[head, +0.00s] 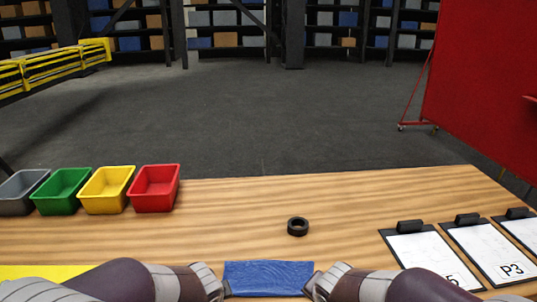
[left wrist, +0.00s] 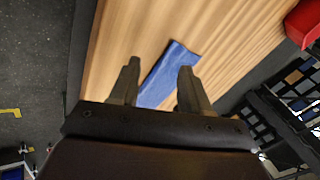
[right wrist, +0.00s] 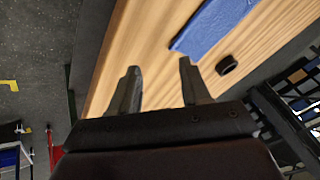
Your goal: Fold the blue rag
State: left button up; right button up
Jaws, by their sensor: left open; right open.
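The blue rag (head: 268,278) lies flat on the wooden table at the near edge of the head view, a wide, wrinkled rectangle. My left gripper (head: 226,288) is at its left end and my right gripper (head: 310,287) at its right end. In the left wrist view the rag (left wrist: 168,76) shows between and beyond the open fingers of my left gripper (left wrist: 158,78). In the right wrist view the rag (right wrist: 212,26) lies beyond the open, empty fingers of my right gripper (right wrist: 160,78). Whether either gripper touches the rag I cannot tell.
A black ring (head: 298,227) lies behind the rag. Grey (head: 22,190), green (head: 62,191), yellow (head: 107,190) and red (head: 155,188) bins stand at the back left. Clipboards (head: 425,258) lie at the right. A yellow area (head: 40,271) is at the near left. The table's middle is mostly clear.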

pick_arm(q)
jog(key=s+a+n+g+p, duration=0.1)
jog(key=s+a+n+g, duration=0.1)
jog(key=s+n, duration=0.4)
jog(key=s+a+n+g+p, duration=0.1)
jog(key=s+a+n+g, duration=0.2)
jog(key=s+n, duration=0.4)
jog(key=s+a, duration=0.1)
jog(key=s, duration=0.1)
jog(key=shift+s+a+f, duration=0.15)
jog(key=shift+s, duration=0.2)
pick_arm(e)
jog(key=s+d+n+g, duration=0.2)
jog(key=s+d+n, duration=0.1)
jog(key=s, duration=0.5)
jog(key=s+d+n+g, duration=0.3)
jog(key=s+n, duration=0.3)
jog(key=s, duration=0.1)
jog(key=shift+s+d+f, duration=0.15)
jog(key=shift+s+d, duration=0.15)
jog(key=shift+s, duration=0.1)
pick_arm(q)
jog(key=shift+s, duration=0.1)
